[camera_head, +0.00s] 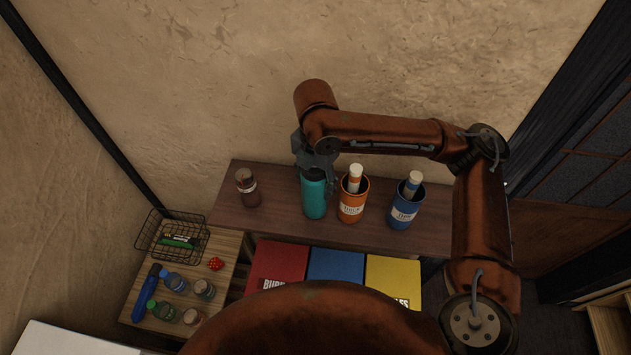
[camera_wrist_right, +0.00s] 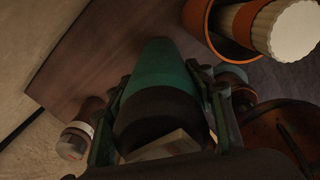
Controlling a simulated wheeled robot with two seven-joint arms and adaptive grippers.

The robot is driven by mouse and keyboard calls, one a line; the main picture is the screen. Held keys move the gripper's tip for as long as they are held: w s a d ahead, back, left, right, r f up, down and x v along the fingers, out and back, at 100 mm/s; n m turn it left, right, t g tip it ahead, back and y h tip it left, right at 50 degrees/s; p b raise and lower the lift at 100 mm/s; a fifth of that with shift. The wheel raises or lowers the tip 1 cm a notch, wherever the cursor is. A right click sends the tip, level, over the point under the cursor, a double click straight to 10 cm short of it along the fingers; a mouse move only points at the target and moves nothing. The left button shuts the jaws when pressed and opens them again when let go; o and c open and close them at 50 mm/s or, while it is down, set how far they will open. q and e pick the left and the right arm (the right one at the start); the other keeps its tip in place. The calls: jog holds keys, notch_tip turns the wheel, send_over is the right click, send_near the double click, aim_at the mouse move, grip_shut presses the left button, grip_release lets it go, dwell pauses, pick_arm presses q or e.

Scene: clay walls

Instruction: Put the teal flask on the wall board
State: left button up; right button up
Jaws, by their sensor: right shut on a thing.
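The teal flask (camera_head: 314,197) is upright at the wall board (camera_head: 280,228), a dark wooden shelf against the clay wall. My right gripper (camera_head: 316,170) is shut on the flask's upper part from above. In the right wrist view the flask (camera_wrist_right: 162,70) sits between the two fingers (camera_wrist_right: 160,110), its dark top nearest the camera. The board (camera_wrist_right: 85,70) lies beneath it in that view. I cannot tell whether the flask's base touches the board. My left gripper does not show.
On the board, a brown jar (camera_head: 247,188) stands left of the flask; an orange cup (camera_head: 352,205) and a blue cup (camera_head: 403,212) stand right, each holding a tube. Red (camera_head: 277,264), blue (camera_head: 336,265) and yellow (camera_head: 394,275) bins are below. A side table (camera_head: 222,250) holds a wire basket (camera_head: 172,232) and small bottles.

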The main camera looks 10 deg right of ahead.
jog(key=o, duration=1.5)
jog(key=shift+f, duration=0.1)
jog(key=shift+o, duration=0.2)
notch_tip(320, 180, up, 12)
jog(key=shift+r+b, duration=0.15)
jog(key=shift+b, duration=0.15)
jog(key=shift+a, duration=0.1)
